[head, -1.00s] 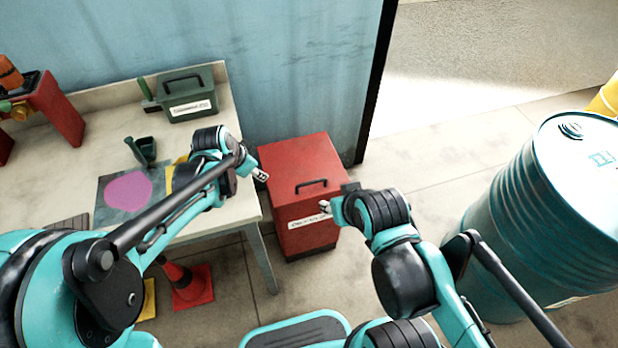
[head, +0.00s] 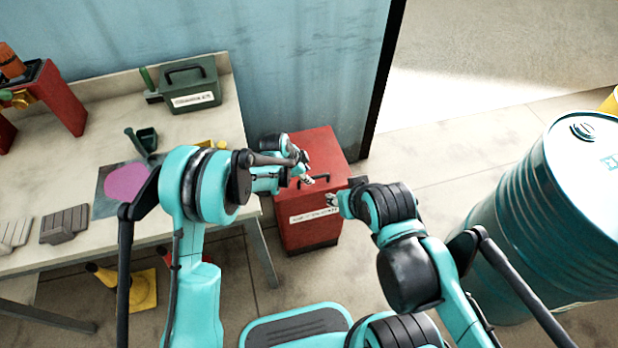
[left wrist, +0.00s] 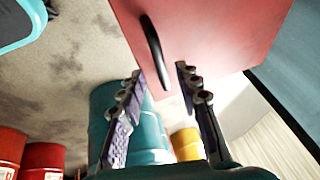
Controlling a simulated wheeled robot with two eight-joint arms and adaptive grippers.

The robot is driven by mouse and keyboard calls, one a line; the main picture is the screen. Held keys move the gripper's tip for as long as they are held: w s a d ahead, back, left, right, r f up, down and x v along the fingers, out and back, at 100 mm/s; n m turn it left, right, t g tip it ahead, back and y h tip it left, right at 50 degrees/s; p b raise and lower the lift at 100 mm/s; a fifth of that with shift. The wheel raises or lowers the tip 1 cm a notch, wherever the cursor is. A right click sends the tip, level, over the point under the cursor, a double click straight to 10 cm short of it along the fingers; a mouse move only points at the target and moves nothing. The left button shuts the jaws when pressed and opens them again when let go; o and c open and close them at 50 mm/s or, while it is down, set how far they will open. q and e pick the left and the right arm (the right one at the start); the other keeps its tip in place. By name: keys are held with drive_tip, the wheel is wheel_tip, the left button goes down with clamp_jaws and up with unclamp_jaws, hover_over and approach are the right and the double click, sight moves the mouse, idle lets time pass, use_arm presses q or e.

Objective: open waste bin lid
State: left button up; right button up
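The red waste bin (head: 308,226) stands on the floor just right of the workbench, its lid shut and a white label on its front. A black handle (head: 313,181) sits on the lid. My left gripper (head: 308,180) is over the lid, close to the handle. In the left wrist view, its two fingers (left wrist: 162,88) are spread apart, with the black lid handle (left wrist: 156,52) at the gap between their tips; I cannot tell whether they touch it. My right gripper (head: 331,200) is in front of the bin's right side, seemingly empty; its finger opening is too small to judge.
The workbench (head: 75,235) on the left bears a green toolbox (head: 190,90), a green scoop and a mat with a pink patch. A large teal drum (head: 545,215) stands on the right. Traffic cones (head: 142,285) are below the bench. Floor between bin and drum is clear.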

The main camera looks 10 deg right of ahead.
use_arm(q)
drive_tip(key=shift+b+x, duration=0.35)
drive_tip(key=shift+x, duration=1.05)
clamp_jaws()
